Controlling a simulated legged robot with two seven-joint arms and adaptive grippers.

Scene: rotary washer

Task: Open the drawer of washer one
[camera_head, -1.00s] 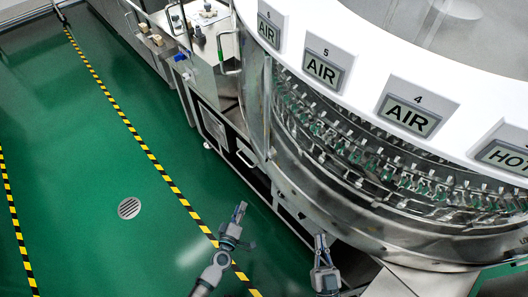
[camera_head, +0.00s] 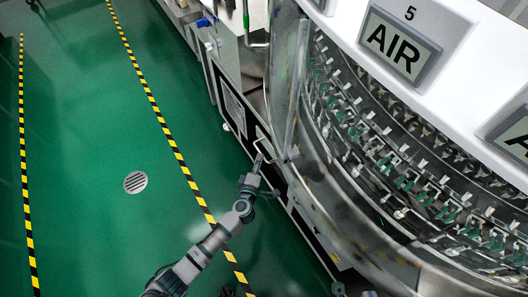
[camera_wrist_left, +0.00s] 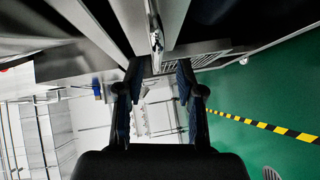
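The rotary washer (camera_head: 330,190) is the big round metal machine on the right of the head view. A bar handle (camera_head: 265,151) is on the low front at its left side; I cannot tell from any label which washer number it belongs to. My left gripper (camera_head: 257,168) is at this handle, its tips close to or overlapping it. In the left wrist view the left gripper's fingers (camera_wrist_left: 158,88) are apart, with a shiny metal bar (camera_wrist_left: 156,42) just beyond and between the tips. Contact is unclear. My right gripper (camera_head: 352,291) barely shows at the bottom edge.
Green floor with yellow-black striped tape (camera_head: 160,118) and a round drain (camera_head: 135,182) lies open on the left. An "AIR" sign (camera_head: 400,42) numbered 5 is on the white rim.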

